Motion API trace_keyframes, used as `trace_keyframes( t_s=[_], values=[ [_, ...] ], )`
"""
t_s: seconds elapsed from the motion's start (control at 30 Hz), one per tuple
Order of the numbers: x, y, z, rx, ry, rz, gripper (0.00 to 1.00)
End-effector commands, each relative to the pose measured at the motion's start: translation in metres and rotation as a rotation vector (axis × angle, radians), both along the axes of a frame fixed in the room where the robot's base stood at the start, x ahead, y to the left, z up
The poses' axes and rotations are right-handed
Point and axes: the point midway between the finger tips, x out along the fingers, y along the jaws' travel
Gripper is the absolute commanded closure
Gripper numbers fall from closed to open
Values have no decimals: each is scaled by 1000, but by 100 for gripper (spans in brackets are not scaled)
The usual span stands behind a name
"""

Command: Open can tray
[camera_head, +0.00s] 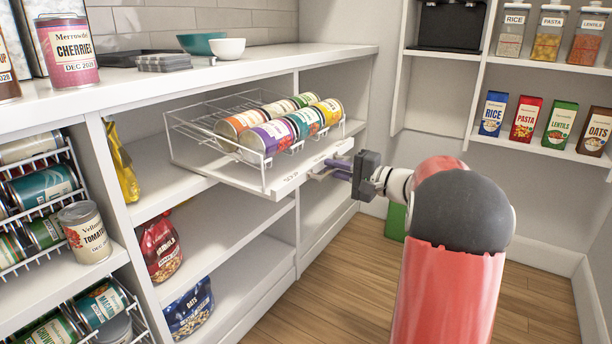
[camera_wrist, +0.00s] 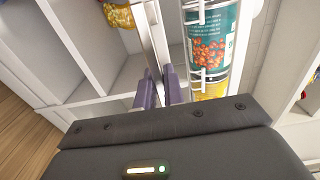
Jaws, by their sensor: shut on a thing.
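The can tray (camera_head: 285,186) is a white wire rack with a pale front panel. It sticks out past the front edge of the middle shelf. Several cans (camera_head: 266,138) lie on their sides in it, toward its right part. My gripper (camera_head: 332,170) is at the right part of the front panel, with its purple fingers closed on the panel's edge. In the wrist view, the fingers (camera_wrist: 160,90) are on either side of the thin panel, and a teal can (camera_wrist: 210,45) lies just right of them. The exact contact is partly hidden by the gripper body.
Bags of granola (camera_head: 160,245) and oats (camera_head: 190,308) stand below. Other can racks (camera_head: 40,185) are at the left. The wooden floor (camera_head: 330,285) in front is clear. Pantry shelves (camera_head: 530,146) stand at the right.

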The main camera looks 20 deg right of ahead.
Motion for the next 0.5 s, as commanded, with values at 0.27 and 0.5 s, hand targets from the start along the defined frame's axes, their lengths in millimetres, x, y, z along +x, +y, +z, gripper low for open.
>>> trace_keyframes(
  t_s=[0.27,0.5],
  values=[
    [-58,-43,-4,-1,1,1,100],
    [-91,-67,-3,0,1,3,100]
  ],
)
